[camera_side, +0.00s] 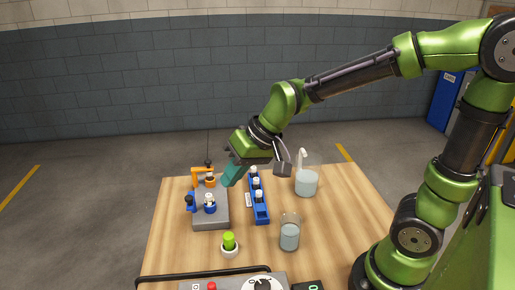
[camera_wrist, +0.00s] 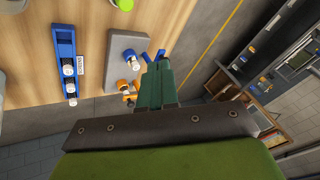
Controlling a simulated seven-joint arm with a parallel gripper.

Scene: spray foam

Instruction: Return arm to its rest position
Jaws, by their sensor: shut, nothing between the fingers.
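My gripper (camera_side: 232,172) is in the air above the back of the wooden table, near the grey stand. Its teal fingers are shut and hold nothing. In the wrist view the fingers (camera_wrist: 158,85) are together, with the grey stand just beyond them. The green arm reaches in from the right, bent at the elbow and tilted down at the wrist.
The grey stand (camera_side: 212,222) carries orange and blue holders with a blue-based vial (camera_side: 210,204). A blue rack (camera_side: 261,213) holds several white-capped vials. Beakers of liquid (camera_side: 306,182) (camera_side: 289,235), a green-capped item (camera_side: 229,243) and a control panel (camera_side: 240,284) are also on the table.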

